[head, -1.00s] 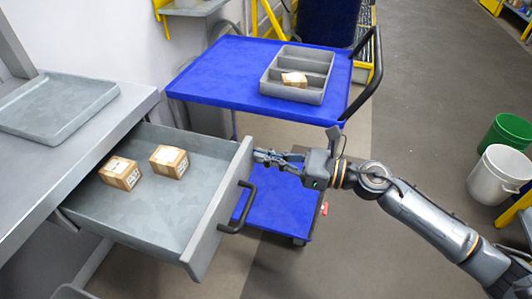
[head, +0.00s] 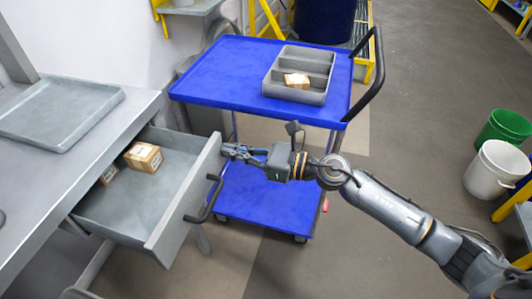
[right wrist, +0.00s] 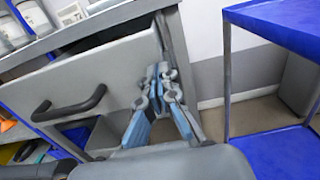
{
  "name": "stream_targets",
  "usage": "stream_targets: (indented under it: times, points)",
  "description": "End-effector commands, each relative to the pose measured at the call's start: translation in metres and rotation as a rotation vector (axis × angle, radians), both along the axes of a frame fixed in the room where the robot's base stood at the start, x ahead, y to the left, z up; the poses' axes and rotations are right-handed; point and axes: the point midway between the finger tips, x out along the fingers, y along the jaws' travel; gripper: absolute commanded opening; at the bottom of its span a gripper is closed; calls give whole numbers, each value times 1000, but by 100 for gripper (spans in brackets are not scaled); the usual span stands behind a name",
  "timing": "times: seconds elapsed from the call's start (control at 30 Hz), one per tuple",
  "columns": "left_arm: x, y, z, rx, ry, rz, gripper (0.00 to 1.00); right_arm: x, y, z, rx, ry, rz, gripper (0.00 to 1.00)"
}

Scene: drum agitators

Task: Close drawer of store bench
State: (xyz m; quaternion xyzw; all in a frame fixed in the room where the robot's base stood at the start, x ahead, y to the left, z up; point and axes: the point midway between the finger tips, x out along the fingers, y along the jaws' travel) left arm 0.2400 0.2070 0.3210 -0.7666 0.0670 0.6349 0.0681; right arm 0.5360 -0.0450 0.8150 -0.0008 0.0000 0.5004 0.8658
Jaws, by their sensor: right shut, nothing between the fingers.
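The grey drawer (head: 185,208) of the store bench (head: 90,150) is partly open and sticks out to the right in the head view. Two small cardboard boxes lie in it: one box (head: 143,157) is in clear view, the other box (head: 109,174) is partly hidden by the bench top. The black drawer handle (head: 205,200) is on the front, also seen in the right wrist view (right wrist: 70,104). My right gripper (head: 228,150) is shut and empty, its fingertips at the drawer front near its far end, beside the handle; contact looks likely but is not certain. My left gripper is out of view.
A blue cart (head: 250,75) with a grey divided tray (head: 300,75) holding a small box stands behind and right of the drawer. A grey tray (head: 60,112) lies on the bench. Green (head: 505,128) and white (head: 497,170) buckets stand at right; floor between is clear.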

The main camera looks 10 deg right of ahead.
Motion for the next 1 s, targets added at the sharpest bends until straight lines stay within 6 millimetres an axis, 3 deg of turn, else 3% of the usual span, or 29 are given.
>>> stream_targets:
  times: [0.2,0.5,0.73,1.0]
  points:
    - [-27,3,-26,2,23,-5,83,31,54,3,2,0,2,0]
    - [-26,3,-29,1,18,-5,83,66,116,0,1,0,1,0]
    - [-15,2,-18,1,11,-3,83,83,144,-1,0,0,0,0]
    - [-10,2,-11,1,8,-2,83,91,156,0,1,1,-2,0]
